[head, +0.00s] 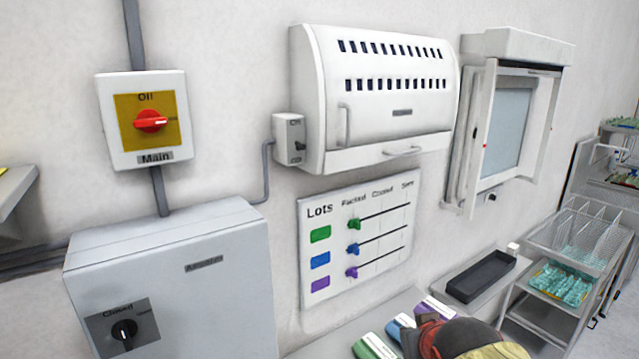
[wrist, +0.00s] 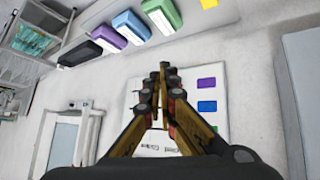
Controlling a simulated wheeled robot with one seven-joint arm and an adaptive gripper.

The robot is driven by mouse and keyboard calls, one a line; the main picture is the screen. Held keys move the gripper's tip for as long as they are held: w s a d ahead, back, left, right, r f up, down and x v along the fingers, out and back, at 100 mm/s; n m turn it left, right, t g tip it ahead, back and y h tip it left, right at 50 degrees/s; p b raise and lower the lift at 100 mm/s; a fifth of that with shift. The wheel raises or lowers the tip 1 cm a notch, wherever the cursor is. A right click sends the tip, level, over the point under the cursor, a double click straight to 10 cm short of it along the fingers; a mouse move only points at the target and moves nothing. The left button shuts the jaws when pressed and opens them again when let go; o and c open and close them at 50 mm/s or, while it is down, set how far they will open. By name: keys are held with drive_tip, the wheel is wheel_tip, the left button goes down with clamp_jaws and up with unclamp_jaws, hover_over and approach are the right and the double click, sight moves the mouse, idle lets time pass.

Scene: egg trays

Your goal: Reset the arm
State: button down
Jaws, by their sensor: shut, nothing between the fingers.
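My gripper (wrist: 166,72) shows in the wrist view with its two fingers closed together and nothing between them. It is in front of the white Lots board (wrist: 213,132), which appears upside down there and is partly hidden by the fingers. In the head view the Lots board (head: 336,285) hangs on the wall with green, blue and purple markers and sliders. Part of my arm shows at the bottom edge of the head view, in front of the shelf; the fingers cannot be made out there.
Green (head: 374,347), blue (head: 400,327) and purple (head: 434,308) containers and a black tray (head: 481,277) stand below the board. A grey cabinet (head: 170,270), a Main switch (head: 148,118), a vented white box (head: 370,85) and an open-doored cabinet (head: 506,125) are wall-mounted. A wire-basket cart (head: 575,240) stands right.

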drive_tip(key=s+f+g+b, duration=0.1)
drive_tip(key=s+f, duration=0.1)
drive_tip(key=s, duration=0.8)
drive_tip(key=s+f+m+g+b, duration=0.1)
drive_tip(key=s+f+g, duration=0.1)
drive_tip(key=s, duration=0.8)
drive_tip(key=shift+s+d+f+g, duration=0.25)
drive_tip(key=shift+d+f+g, duration=0.05)
drive_tip(key=shift+d+f, duration=0.1)
